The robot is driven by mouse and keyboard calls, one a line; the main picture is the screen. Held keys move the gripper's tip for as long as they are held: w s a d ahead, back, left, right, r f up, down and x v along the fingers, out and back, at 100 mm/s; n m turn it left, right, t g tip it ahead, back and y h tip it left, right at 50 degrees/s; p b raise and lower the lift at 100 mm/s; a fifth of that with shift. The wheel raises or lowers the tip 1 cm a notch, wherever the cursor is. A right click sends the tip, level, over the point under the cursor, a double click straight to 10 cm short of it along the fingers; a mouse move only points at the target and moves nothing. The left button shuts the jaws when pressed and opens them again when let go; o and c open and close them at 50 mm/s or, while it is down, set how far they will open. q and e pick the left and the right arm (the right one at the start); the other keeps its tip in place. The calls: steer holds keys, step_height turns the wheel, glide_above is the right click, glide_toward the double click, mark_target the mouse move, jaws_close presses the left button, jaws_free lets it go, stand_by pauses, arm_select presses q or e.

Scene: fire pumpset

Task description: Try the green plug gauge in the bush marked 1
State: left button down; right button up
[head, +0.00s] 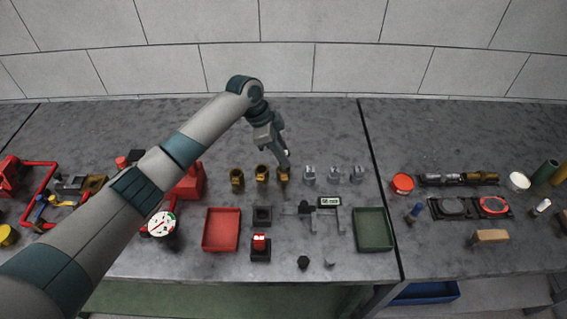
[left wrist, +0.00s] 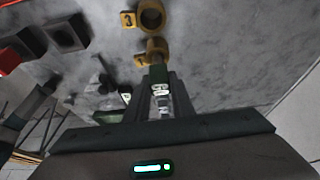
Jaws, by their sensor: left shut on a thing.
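My left gripper (head: 286,163) is shut on the green plug gauge (left wrist: 158,74), whose green end points away from my fingers in the left wrist view. The gauge's body between the fingers carries light lettering. The green end overlaps the near rim of a brass bush (left wrist: 152,50); I cannot tell whether it is inside the bore or just above it. This bush (head: 284,177) is the rightmost of three brass ones in the head view. Its yellow tag is too small to read. The neighbouring brass bush (left wrist: 151,15) has a tag that seems to read 3. My right gripper is not in view.
Several clear grey pieces (head: 334,174) stand to the right of the brass bushes. A caliper (head: 328,202), a dark square block (head: 262,215), a red tray (head: 221,230) and a green tray (head: 374,230) lie nearer the front. The table behind the bushes is clear.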

arm_select(q)
steer(key=shift+r+p, duration=1.65)
steer(key=shift+r, duration=0.25)
steer(key=shift+f, duration=0.1)
steer(key=shift+f+b, duration=0.7)
steer(key=shift+f, duration=0.5)
steer(key=shift+p, duration=0.3)
stand_by(0.8)
steer(key=shift+f+b, duration=0.4)
steer(key=shift+f, duration=0.35)
stand_by(1.8)
steer(key=shift+r, duration=0.2)
steer(key=shift+r+p, duration=0.75)
steer(key=shift+r+p, duration=0.35)
steer(key=shift+r, duration=0.05)
